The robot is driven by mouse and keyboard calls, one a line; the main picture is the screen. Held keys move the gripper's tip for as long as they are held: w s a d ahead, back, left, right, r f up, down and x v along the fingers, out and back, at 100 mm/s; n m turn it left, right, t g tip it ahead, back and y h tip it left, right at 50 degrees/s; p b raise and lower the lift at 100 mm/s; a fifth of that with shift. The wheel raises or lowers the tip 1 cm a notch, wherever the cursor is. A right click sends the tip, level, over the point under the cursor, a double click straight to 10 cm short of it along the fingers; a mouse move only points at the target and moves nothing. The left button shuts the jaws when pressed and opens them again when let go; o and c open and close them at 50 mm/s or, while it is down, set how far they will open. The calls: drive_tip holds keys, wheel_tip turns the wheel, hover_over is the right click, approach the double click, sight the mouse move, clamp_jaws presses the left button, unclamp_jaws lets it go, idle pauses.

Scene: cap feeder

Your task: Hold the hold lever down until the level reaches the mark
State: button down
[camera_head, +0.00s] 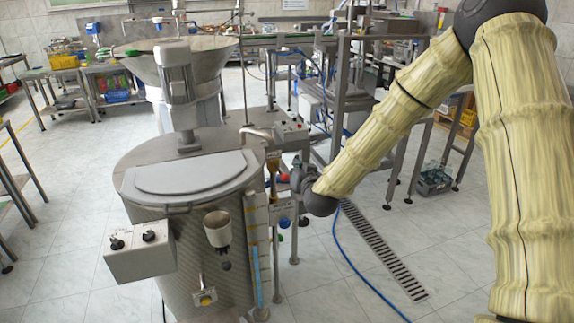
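The steel cap feeder drum (150,240) stands left of centre with a grey lid (190,172) on top. A vertical level tube (256,270) with a blue column in its lower part runs down its right side. I cannot make out the mark clearly. Small red and orange parts (273,163) sit at the drum's upper right edge; I cannot tell for sure which part is the hold lever. My gripper (297,178) is beside these parts, at the end of my yellow-sleeved arm. Its fingers are small and partly hidden by the wrist, so contact and opening are unclear.
A control box (141,252) with two black knobs and a pale cup (217,229) stick out from the drum's front. A grey switch box (291,132) and steel frame (345,100) stand behind my gripper. A floor drain (385,255) and blue hose (352,262) lie at right.

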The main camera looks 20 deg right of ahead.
drive_tip(key=shift+w+d+r, duration=0.2)
drive_tip(key=shift+w+r, duration=0.05)
drive_tip(key=shift+r, duration=0.3)
drive_tip(key=shift+w, duration=0.1)
drive_tip(key=p, duration=0.4)
hover_over(279, 169)
drive_tip(key=s+d, duration=0.3)
drive_tip(key=s, duration=0.1)
wheel_tip(279, 169, down, 2)
drive_tip(key=shift+s+a+f+p, duration=0.25)
drive_tip(key=shift+s+a+f, duration=0.15)
drive_tip(key=shift+s+f, duration=0.35)
drive_tip(key=shift+s+a+f+p, duration=0.25)
drive_tip(key=shift+s+a+f, duration=0.2)
drive_tip(key=shift+f, duration=0.45)
drive_tip(key=shift+f+b, duration=0.2)
drive_tip(key=shift+b, duration=0.25)
